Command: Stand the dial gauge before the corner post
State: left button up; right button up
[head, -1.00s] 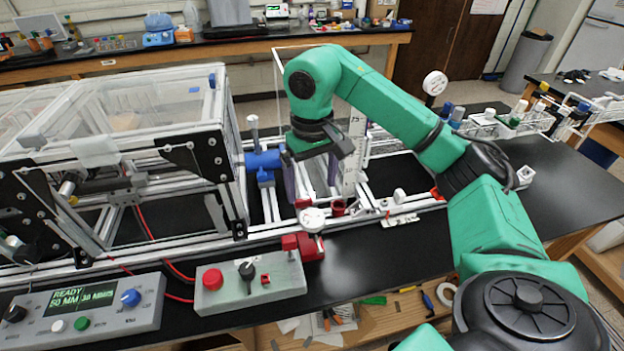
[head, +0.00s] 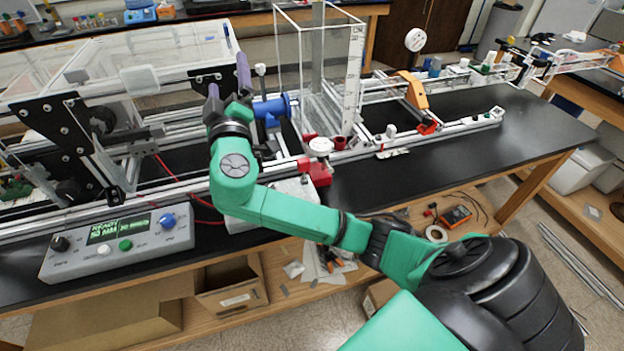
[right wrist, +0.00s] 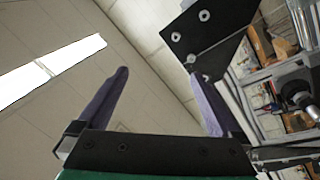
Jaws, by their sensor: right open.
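A dial gauge with a white round face (head: 320,146) and a red block base (head: 316,172) stands at the front rail, before the clear upright box. My right gripper (head: 228,80) is left of the gauge and apart from it. Its purple fingers point up, open and empty, by the right end of the clear-walled enclosure. The open fingers (right wrist: 160,76) also show in the right wrist view, with a black bracket plate (right wrist: 208,32) just beyond the right finger. I cannot tell which upright is the corner post. My left gripper is out of view.
A control box (head: 118,240) with knobs lies at the front left. A grey switch box (head: 285,200) is partly behind my right arm. A blue clamp (head: 270,109) and a scale strip (head: 353,75) stand near the clear box. The black bench top (head: 470,150) is clear at right.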

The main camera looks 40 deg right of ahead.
jog(key=s+d+f+m+g+h, duration=0.2)
jog(key=s+f+m+g, duration=0.15)
jog(key=f+m, duration=0.25)
jog(key=s+d+f+m+g+h, duration=0.1)
jog(key=s+d+f+m+g, duration=0.2)
jog(key=f+m+g, duration=0.25)
jog(key=m+g, duration=0.4)
jog(key=m, duration=0.1)
send_near(318, 148)
jog(key=p+x, duration=0.4)
jog(key=x, duration=0.7)
jog(key=shift+w+d+p, duration=0.15)
jog(key=shift+d+p, duration=0.1)
jog(key=shift+p, duration=0.1)
jog(key=shift+d+f, duration=0.15)
jog(key=shift+f, duration=0.1)
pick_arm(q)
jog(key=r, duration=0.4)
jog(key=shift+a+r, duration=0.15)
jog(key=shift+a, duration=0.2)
pick_arm(e)
jog(key=shift+r, duration=0.1)
grip_shut()
